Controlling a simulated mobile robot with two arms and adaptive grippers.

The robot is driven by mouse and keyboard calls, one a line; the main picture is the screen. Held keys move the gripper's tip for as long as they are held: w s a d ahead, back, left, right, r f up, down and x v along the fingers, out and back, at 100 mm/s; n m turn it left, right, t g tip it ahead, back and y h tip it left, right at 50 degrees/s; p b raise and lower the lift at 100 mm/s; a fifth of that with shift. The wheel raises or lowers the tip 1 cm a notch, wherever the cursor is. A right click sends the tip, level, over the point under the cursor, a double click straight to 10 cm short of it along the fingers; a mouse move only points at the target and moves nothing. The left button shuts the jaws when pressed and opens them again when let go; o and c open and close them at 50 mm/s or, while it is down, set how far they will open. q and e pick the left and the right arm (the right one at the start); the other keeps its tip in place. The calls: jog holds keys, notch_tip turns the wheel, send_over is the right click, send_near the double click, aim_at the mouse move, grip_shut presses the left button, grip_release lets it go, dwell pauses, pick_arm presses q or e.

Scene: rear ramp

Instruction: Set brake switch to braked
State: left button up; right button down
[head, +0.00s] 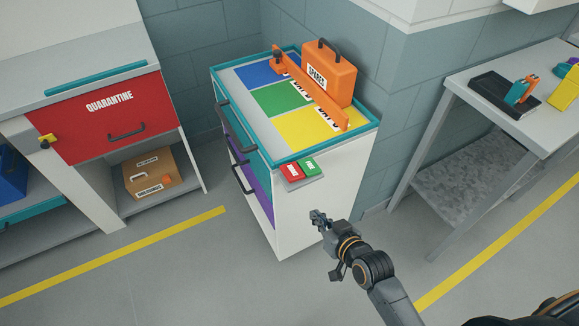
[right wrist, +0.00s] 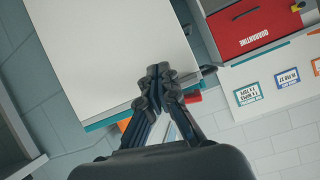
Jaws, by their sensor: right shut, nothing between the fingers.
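A small grey panel with a red pad (head: 292,171) and a green pad (head: 310,166) sticks out from the upper side of the white cabinet (head: 318,195). The pads carry small labels that I cannot read. I cannot tell which setting the switch is in. My right gripper (head: 319,216) is shut and empty, below and slightly right of the pads, in front of the cabinet's white side. In the right wrist view the shut fingers (right wrist: 159,72) cover much of the middle, and a bit of the red pad (right wrist: 192,97) shows beside them. My left gripper is out of view.
The cabinet top holds blue, green and yellow (head: 312,128) areas, an orange bar (head: 312,90) and an orange case (head: 329,74). A red quarantine drawer (head: 105,120) is at left. A grey table (head: 520,85) stands at right. The floor in front is clear.

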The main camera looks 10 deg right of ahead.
notch_tip(320, 180, up, 15)
jog(key=a+t+y, duration=0.1)
jog(key=t, duration=0.1)
jog(key=shift+w+a+y+p, duration=0.3)
jog(key=shift+w+a+p, duration=0.05)
jog(key=shift+w+p, duration=0.1)
jog(key=shift+w, duration=0.1)
jog(key=p, duration=0.1)
send_over(290, 177)
jog(key=shift+w+d+f, duration=0.1)
jog(key=shift+w+f, duration=0.05)
jog(key=shift+f, duration=0.45)
jog(key=shift+w+d+f, duration=0.1)
jog(key=shift+w+f, duration=0.05)
jog(key=shift+f, duration=0.45)
jog(key=f, duration=0.3)
jog(key=shift+s+a, duration=0.15)
jog(key=shift+s, duration=0.1)
jog(key=shift+a+f, duration=0.1)
jog(key=shift+f, duration=0.4)
jog(key=shift+s+n, duration=0.1)
jog(key=shift+n, duration=0.2)
